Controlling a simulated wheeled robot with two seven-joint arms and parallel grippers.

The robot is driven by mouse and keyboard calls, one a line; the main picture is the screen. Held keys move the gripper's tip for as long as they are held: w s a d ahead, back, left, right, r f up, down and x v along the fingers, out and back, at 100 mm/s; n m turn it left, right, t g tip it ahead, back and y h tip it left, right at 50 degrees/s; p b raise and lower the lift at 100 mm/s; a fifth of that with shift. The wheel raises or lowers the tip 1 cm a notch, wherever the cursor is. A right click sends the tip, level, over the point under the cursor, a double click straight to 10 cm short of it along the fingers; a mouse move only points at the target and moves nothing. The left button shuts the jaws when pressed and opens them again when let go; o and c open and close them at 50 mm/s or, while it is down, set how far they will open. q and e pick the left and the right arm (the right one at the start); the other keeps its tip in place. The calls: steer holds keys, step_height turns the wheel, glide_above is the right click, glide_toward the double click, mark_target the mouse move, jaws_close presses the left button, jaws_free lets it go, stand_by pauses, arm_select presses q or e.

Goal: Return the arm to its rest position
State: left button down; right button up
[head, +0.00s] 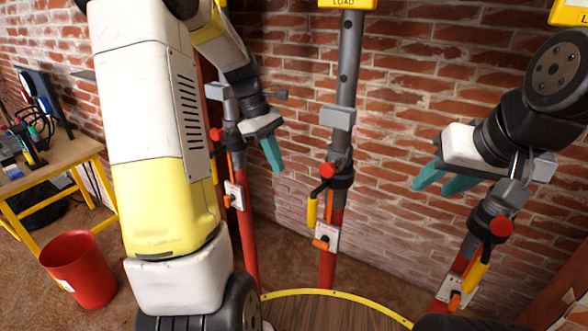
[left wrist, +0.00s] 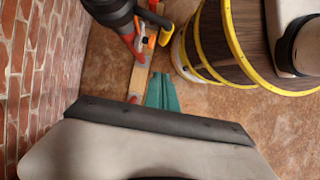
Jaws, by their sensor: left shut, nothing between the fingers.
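My left gripper (head: 272,153) hangs in front of the brick wall, between the left post and the middle post. Its teal fingers are shut together with nothing between them. In the left wrist view, the closed fingers (left wrist: 162,93) point toward the brown floor, beside the foot of a post. My left arm fills much of the left side of the head view. My right gripper (head: 430,184) is at the right, in front of the wall and near the right post. Its two teal fingers are apart and nothing shows between them.
Red-and-grey posts stand along the brick wall (head: 410,95): a left post (head: 243,215), a middle post (head: 328,262) and a right post (head: 468,262). A red bin (head: 78,270) and a wooden workbench (head: 55,160) with tools are at the left.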

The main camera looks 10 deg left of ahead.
arm_select(q)
steer(key=s+d+r+m+t+y, duration=0.1)
steer(key=s+d+r+m+t, duration=0.1)
steer(key=s+r+m, duration=0.3)
steer(key=s+d+r+m+t+y, duration=0.1)
steer(key=s+d+r+m+t, duration=0.1)
steer(key=s+r+m+t, duration=0.3)
steer(key=s+r+m, duration=0.1)
steer(key=s+m, duration=0.3)
steer(key=s, duration=0.4)
steer(key=shift+m+t, duration=0.3)
steer(key=shift+m, duration=0.1)
steer(key=c, duration=1.2)
jaws_free()
steer(key=shift+c, duration=0.2)
